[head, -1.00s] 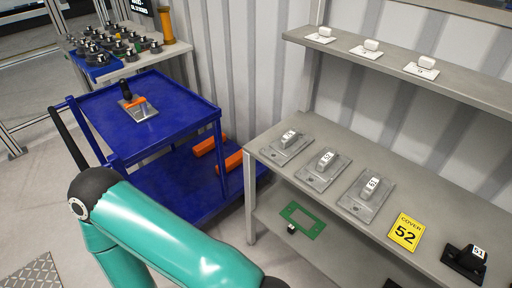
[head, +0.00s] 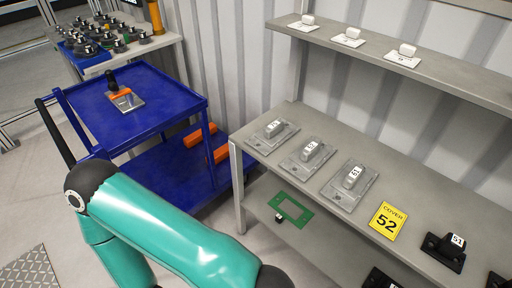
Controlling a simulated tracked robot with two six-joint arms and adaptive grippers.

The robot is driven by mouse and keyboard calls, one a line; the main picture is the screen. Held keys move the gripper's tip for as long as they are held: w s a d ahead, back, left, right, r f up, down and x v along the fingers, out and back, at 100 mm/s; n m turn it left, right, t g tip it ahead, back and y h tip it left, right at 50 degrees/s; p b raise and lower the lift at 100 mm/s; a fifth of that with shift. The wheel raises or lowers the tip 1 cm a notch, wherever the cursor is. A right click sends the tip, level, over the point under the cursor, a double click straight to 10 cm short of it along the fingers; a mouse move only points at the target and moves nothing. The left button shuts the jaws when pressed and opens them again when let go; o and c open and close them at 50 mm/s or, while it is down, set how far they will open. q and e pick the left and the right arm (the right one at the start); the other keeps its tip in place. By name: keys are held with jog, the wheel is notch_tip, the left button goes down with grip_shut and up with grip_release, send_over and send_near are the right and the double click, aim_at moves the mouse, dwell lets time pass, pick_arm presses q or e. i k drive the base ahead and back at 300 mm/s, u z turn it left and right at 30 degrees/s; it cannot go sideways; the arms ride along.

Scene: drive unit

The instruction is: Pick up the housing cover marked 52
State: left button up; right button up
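Three grey metal plates with upright handles lie in a row on the grey bench: a left one (head: 272,136), a middle one (head: 308,156) and a right one (head: 350,184). Each handle has a small white number label. The middle label looks like 52 and the right one like 51; the left one is too small to read surely. A yellow sign reading COVER 52 (head: 387,222) lies to the right of the plates. My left arm crosses the lower left, but its gripper is out of frame. My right gripper is not in view.
A black handled part marked 51 (head: 445,250) sits right of the sign. A shelf (head: 450,78) above holds white handled plates (head: 348,38). A green frame (head: 292,209) lies on the lower shelf. A blue cart (head: 140,122) stands left, carrying a metal plate with an orange part (head: 124,99).

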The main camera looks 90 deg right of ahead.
aim_at(309, 158)
jog(key=z, duration=0.2)
jog(key=k, duration=0.3)
jog(key=z, duration=1.5)
jog(key=k, duration=0.35)
jog(key=z, duration=0.4)
jog(key=i, duration=0.5)
jog(key=u, duration=0.15)
jog(key=k, duration=0.8)
jog(key=z, duration=0.2)
jog(key=i, duration=0.75)
